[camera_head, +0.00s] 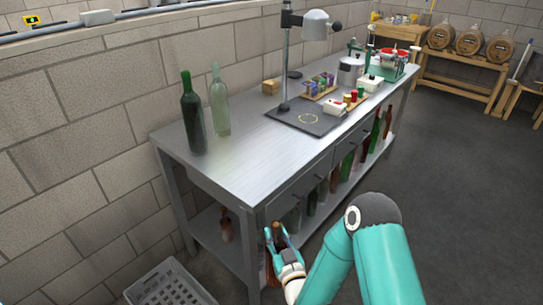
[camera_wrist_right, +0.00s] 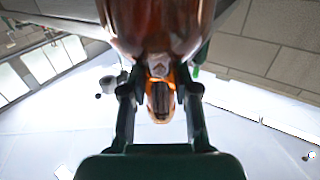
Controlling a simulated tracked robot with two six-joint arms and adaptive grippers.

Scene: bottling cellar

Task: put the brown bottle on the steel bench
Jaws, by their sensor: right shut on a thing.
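My right gripper (camera_head: 281,240) is low in front of the near end of the steel bench (camera_head: 235,165), below its top. It is shut on the brown bottle (camera_head: 269,272), which is mostly hidden behind the gripper and wrist. In the right wrist view the brown bottle (camera_wrist_right: 160,22) fills the top middle, with the gripper's fingers (camera_wrist_right: 160,92) on either side of its narrower part. The bottle is apart from the bench top. My left gripper is not in view.
A dark green bottle (camera_head: 192,118) and a clear bottle (camera_head: 219,105) stand at the bench's back left. A stand with a dark base (camera_head: 305,122) is mid-bench. The near bench top is clear. More bottles stand on the lower shelf. A grey crate (camera_head: 168,285) is on the floor.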

